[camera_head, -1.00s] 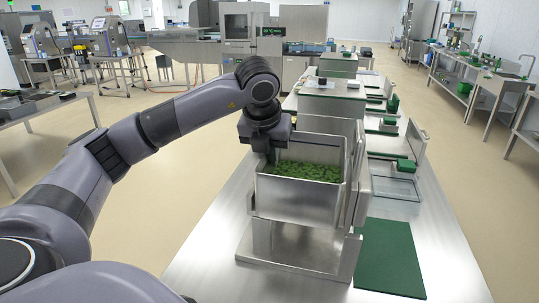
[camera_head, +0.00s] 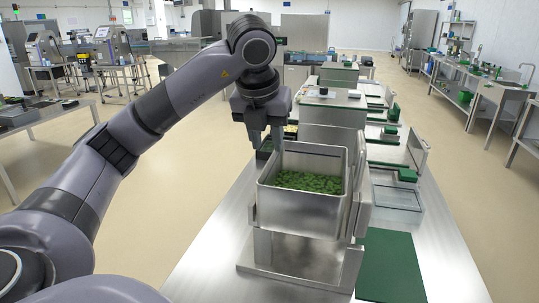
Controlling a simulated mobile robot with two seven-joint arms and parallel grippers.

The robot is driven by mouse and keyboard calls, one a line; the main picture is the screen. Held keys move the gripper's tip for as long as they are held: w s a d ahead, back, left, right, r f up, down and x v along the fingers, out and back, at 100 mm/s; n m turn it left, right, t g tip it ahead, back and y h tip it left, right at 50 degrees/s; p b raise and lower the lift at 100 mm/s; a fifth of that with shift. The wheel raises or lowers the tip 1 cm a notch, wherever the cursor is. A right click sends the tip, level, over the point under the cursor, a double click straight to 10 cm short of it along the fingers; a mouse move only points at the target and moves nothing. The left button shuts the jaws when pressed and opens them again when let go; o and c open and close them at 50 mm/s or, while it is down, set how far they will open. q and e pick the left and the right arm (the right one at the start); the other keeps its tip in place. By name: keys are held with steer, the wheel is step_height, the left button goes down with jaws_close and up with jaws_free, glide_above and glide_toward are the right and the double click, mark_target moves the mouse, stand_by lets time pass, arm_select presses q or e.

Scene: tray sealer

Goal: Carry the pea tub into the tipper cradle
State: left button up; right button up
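The pea tub (camera_head: 303,212) is a square steel tub with green peas (camera_head: 308,182) in it. It sits upright in the steel tipper cradle (camera_head: 360,190), whose side plate shows along the tub's right side and whose stand is below. My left gripper (camera_head: 266,146) is above the tub's back left corner, with its fingers pointing down. The fingers are apart with nothing seen between them, and they look clear of the rim. The tub hides part of the cradle. My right gripper is not in view.
The cradle stands on a long steel table (camera_head: 215,240). A green mat (camera_head: 390,264) lies at its right, with a clear tray (camera_head: 397,198) behind it. Steel machine housings (camera_head: 333,107) stand farther back. The table's front left is clear.

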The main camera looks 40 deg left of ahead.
arm_select(q)
steer(key=shift+p+v, duration=0.6)
steer(key=shift+v, duration=1.2)
steer(key=shift+s+f, duration=0.1)
steer(key=shift+f, duration=0.05)
